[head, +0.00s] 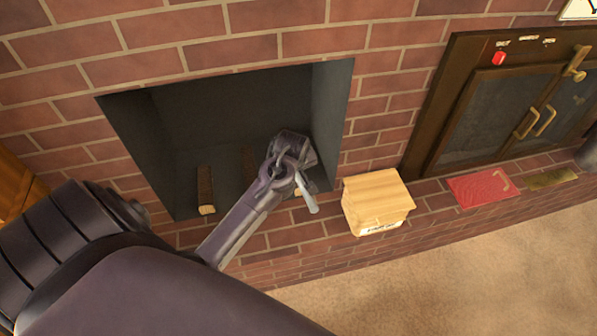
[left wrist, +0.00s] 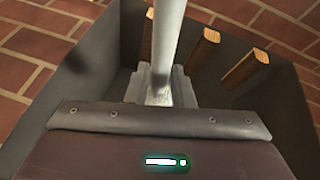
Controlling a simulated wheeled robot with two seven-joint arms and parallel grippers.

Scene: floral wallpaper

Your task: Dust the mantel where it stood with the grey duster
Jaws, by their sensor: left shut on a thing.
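My left gripper (head: 298,160) is in front of the dark fireplace opening. It is shut on a light grey rod (head: 306,194), which looks like the handle of the grey duster. In the left wrist view the pale rod (left wrist: 167,42) runs up from the jaws and out of the top of the picture. The duster's head is not seen in either view. The mantel cannot be made out; only the brick wall (head: 230,48) above the opening shows. My right gripper is not seen.
Wood pieces (head: 205,190) lie inside the fireplace. On the brick hearth (head: 285,238) stand a pale wooden box (head: 376,203), a red flat thing (head: 481,188) and a brass-coloured flat piece (head: 551,178). A dark framed unit with glass doors (head: 490,105) is at right. Beige carpet (head: 450,270) is clear.

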